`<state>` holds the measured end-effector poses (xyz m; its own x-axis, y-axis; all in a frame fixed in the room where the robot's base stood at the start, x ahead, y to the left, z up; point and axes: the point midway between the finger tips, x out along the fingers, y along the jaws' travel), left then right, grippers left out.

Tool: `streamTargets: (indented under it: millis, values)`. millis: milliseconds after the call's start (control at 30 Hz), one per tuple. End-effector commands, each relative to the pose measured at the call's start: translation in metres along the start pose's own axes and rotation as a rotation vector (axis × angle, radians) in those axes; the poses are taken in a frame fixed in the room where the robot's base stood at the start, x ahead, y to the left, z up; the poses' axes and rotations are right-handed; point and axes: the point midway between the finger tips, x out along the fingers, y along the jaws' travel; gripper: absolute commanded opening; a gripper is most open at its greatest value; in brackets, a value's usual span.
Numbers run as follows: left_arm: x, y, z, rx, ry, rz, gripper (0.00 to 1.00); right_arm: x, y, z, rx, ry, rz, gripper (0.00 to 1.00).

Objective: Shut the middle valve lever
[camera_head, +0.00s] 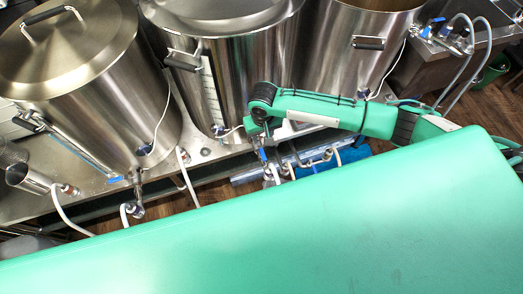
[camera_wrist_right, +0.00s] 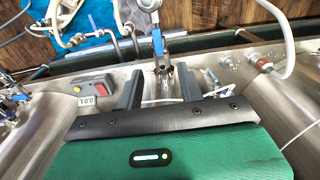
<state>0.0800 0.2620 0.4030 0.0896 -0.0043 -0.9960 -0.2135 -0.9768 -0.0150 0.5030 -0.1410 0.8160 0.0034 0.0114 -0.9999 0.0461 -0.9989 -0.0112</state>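The middle valve lever (camera_wrist_right: 157,42) is a blue handle on a metal valve. In the right wrist view it lies roughly in line with the valve's pipe, just beyond my fingertips. It also shows in the head view as a small blue piece (camera_head: 263,155) below the middle kettle (camera_head: 228,80). My right gripper (camera_wrist_right: 158,84) is open, with its two dark fingers apart on either side of the pipe; nothing is gripped. In the head view the gripper is small and partly hidden by my green arm. My left gripper is not in view.
Steel kettles stand left (camera_head: 85,90) and right (camera_head: 345,50) of the middle one. Another blue lever (camera_head: 115,180) sits by the left kettle's valve. White hoses (camera_wrist_right: 285,40) hang near the valves. A control box with a red switch (camera_wrist_right: 94,87) is left of my fingers.

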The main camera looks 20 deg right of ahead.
Motion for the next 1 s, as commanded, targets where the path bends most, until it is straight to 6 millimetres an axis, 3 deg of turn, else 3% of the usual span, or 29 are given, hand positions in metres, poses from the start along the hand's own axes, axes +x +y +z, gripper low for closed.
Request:
streamTargets:
  millis: [233, 700, 1000]
  values:
    - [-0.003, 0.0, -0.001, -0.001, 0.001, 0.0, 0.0, 0.014, 0.005, -0.002, 0.015, -0.008, 0.014, 0.38]
    - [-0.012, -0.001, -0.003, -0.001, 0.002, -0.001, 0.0, 0.104, 0.005, -0.001, 0.012, -0.006, 0.013, 0.38]
    - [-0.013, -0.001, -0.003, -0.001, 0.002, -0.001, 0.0, 0.134, 0.006, -0.001, 0.012, -0.005, 0.012, 0.38]
